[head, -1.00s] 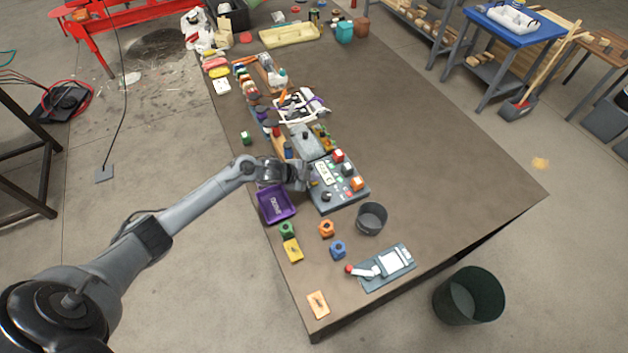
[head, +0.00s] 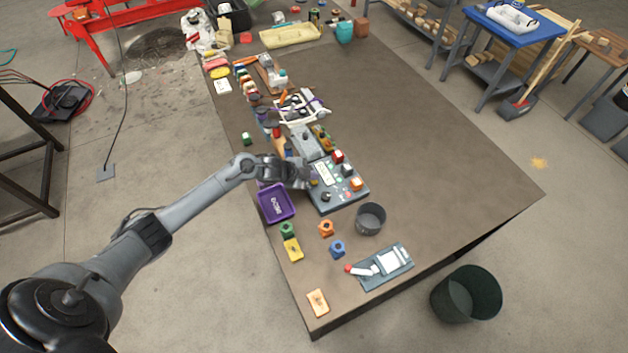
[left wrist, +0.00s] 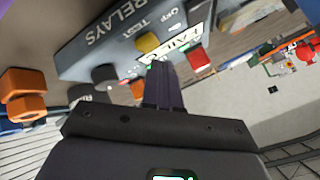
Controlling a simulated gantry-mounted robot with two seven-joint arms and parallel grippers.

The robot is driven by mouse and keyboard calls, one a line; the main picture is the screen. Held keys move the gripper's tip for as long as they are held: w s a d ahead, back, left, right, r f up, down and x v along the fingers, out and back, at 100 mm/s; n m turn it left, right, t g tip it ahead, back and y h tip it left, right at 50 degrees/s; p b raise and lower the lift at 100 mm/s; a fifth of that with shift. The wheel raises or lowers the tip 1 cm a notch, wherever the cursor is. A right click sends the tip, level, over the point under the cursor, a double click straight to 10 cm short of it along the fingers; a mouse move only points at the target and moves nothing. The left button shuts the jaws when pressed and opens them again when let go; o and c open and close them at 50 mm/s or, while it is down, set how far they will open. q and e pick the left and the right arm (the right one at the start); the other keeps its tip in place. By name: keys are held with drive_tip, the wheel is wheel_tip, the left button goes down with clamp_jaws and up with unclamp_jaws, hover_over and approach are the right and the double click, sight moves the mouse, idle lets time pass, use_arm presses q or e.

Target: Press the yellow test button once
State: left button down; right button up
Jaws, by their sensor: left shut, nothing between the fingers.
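The grey control panel (head: 325,203) lies on the table in the head view. My left gripper (head: 308,178) is over its left edge and covers part of it. In the left wrist view the yellow button (left wrist: 148,42) stands on the panel (left wrist: 85,62), beside the printed word TEST. The shut, empty fingertips of my left gripper (left wrist: 158,66) appear just below the button in the picture. I cannot tell whether they touch it or the panel. My right gripper is not in view.
A red button (left wrist: 198,59) and dark knobs (left wrist: 105,74) are close to the fingers. A purple tray (head: 277,216), a grey cup (head: 370,218) and several coloured blocks stand around the panel. The right side of the table is clear.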

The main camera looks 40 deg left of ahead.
sight(312, 183)
use_arm(q)
drive_tip(key=shift+r, duration=0.15)
wheel_tip(312, 183, up, 5)
drive_tip(key=p, duration=0.5)
idle(0.3)
